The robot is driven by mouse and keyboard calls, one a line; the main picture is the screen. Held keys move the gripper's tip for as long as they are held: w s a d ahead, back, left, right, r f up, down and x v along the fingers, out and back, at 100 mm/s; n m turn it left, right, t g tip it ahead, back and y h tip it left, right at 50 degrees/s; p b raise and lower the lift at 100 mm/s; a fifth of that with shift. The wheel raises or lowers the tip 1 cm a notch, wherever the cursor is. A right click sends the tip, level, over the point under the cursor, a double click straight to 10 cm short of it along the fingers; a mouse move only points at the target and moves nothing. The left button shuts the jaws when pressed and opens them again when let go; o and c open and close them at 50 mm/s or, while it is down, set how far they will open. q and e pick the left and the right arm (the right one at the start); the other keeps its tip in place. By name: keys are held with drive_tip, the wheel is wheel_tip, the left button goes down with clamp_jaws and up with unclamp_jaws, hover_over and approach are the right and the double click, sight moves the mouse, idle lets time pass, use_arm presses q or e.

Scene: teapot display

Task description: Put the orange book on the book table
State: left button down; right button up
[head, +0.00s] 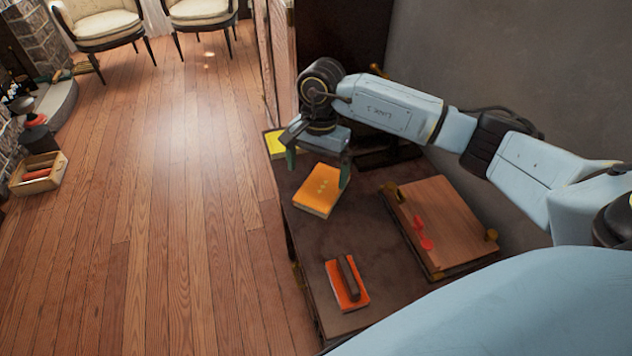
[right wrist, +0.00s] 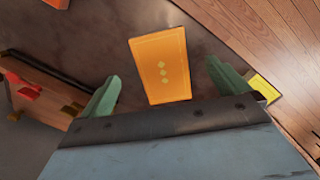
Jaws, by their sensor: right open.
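The orange book (head: 318,191) lies flat on the dark table (head: 330,238) in the head view. My right gripper (head: 318,172) hangs over the far end of this book. In the right wrist view its two green fingers (right wrist: 161,88) are apart, one on each side of the book, with nothing held between them. My left gripper is not in view. I cannot tell which piece of furniture is the book table.
A red-orange book (head: 335,284) with a dark brown block on it lies near the table's front. A yellow book (head: 275,143) is at the far left corner. A wooden board (head: 445,222) with red pieces sits at right. Left of the table is open wooden floor.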

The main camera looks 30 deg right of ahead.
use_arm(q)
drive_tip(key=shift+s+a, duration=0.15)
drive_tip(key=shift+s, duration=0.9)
use_arm(e)
drive_tip(key=shift+w+d+r, duration=0.1)
drive_tip(key=shift+d+r, duration=0.05)
drive_tip(key=shift+r, duration=1.25)
drive_tip(key=shift+w+d+r, duration=0.1)
drive_tip(key=shift+r, duration=1.25)
